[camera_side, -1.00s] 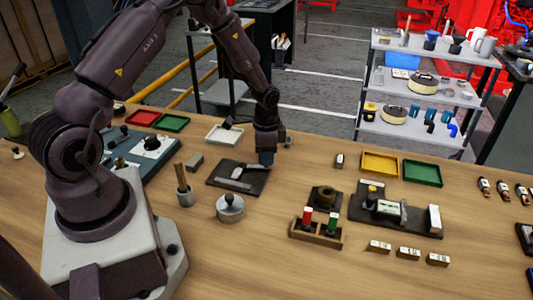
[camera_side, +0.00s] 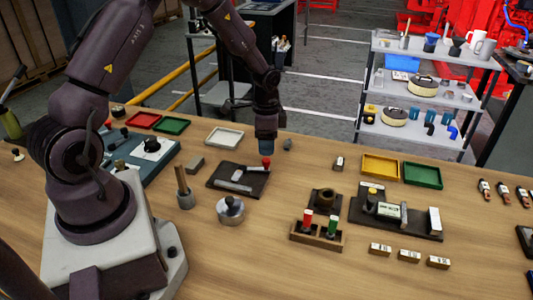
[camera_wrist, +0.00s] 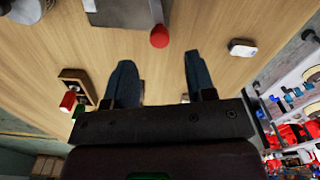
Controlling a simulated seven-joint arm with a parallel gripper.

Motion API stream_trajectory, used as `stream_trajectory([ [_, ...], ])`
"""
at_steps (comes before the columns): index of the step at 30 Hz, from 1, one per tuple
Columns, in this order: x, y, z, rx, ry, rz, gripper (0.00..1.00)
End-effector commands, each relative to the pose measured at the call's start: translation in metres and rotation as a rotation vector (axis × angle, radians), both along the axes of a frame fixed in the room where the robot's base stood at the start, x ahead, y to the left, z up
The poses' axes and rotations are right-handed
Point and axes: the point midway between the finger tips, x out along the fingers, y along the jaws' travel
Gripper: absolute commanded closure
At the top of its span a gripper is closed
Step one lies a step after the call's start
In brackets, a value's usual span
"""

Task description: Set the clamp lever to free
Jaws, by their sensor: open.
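The clamp lever has a red knob (camera_side: 267,161) at the back right edge of a dark base plate (camera_side: 219,183). A pale grey bar (camera_side: 240,175) lies across the plate. In the wrist view the red knob (camera_wrist: 159,38) shows beyond my fingertips, at the end of a light arm, with the dark plate (camera_wrist: 118,14) beside it. My gripper (camera_side: 266,150) points down just above the knob. In the wrist view my gripper (camera_wrist: 158,70) is open, with nothing between its two fingers. The lever's pivot is too small to make out.
A grey block (camera_side: 195,164), a white tray (camera_side: 224,137) and a lidded metal pot (camera_side: 230,209) stand around the plate. A small grey piece (camera_side: 288,145) lies to the right of my gripper.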

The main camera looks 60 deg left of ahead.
Motion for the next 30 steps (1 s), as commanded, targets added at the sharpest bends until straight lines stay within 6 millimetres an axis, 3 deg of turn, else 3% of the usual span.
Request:
stream_trajectory([
  [6,0.0,0.001,0.049,0.002,-0.003,0.001,0.5],
  [12,0.0,0.0,0.074,0.001,0.0,0.0,0.5],
  [26,0.0,0.0,0.079,-0.001,0.002,0.009,0.5],
  [30,-0.009,-0.004,0.074,-0.014,0.03,0.113,0.5],
])
